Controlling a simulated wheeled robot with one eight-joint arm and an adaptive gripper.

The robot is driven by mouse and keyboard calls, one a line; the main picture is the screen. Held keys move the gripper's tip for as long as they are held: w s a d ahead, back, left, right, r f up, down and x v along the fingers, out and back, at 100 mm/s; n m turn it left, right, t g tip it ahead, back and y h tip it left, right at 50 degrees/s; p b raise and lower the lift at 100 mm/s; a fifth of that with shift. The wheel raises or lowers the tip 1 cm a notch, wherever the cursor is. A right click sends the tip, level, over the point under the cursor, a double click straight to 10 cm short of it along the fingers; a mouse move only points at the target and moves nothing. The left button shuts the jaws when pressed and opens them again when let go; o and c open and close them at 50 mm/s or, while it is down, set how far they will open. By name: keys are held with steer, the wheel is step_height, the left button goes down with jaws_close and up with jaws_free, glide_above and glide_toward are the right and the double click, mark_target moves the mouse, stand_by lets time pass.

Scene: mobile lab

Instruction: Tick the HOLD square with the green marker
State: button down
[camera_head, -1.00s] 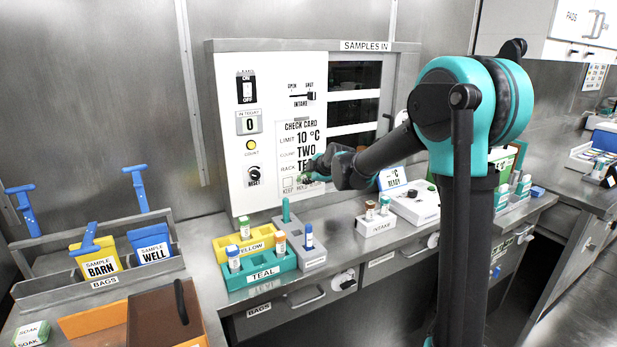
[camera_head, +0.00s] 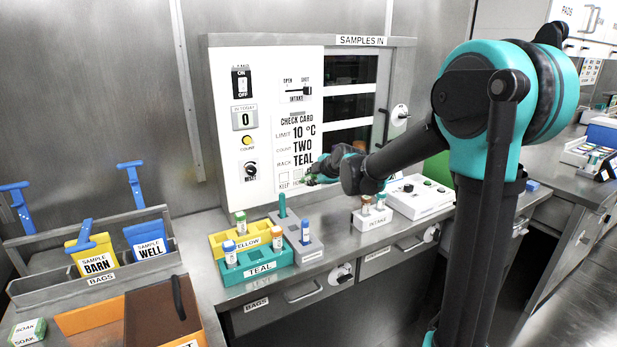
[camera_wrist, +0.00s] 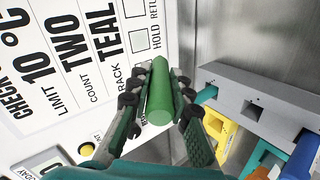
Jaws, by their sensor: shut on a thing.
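The check card (camera_head: 296,145) is on the white panel, with a row of squares along its bottom. In the wrist view the HOLD square (camera_wrist: 138,40) looks empty, above its neighbour square (camera_wrist: 142,68). My gripper (camera_wrist: 158,95) is shut on the green marker (camera_wrist: 160,90), which lies between the fingers with its far end toward the card. That end appears near the squares' row; I cannot tell whether it touches the card. In the head view my gripper (camera_head: 318,175) is in front of the card's lower right, hiding part of the squares' row.
The panel carries a switch (camera_head: 241,83), a yellow count button (camera_head: 247,140) and a reset knob (camera_head: 250,171). Below it stand the teal rack (camera_head: 262,267), the yellow rack (camera_head: 225,245), a grey holder (camera_head: 312,254) and the intake block (camera_head: 373,222).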

steer(key=shift+s+d, duration=0.1)
steer(key=shift+s+d, duration=0.8)
steer(key=shift+s, duration=0.35)
steer(key=shift+w+a, duration=0.1)
steer(key=shift+w+a, duration=0.65)
steer(key=shift+w, duration=0.35)
steer(key=shift+w+a, duration=0.65)
steer(key=shift+w, duration=0.3)
steer(key=shift+w+a, duration=0.65)
steer(key=shift+w, duration=0.35)
steer(key=shift+w+a, duration=0.5)
steer(key=shift+w, duration=0.2)
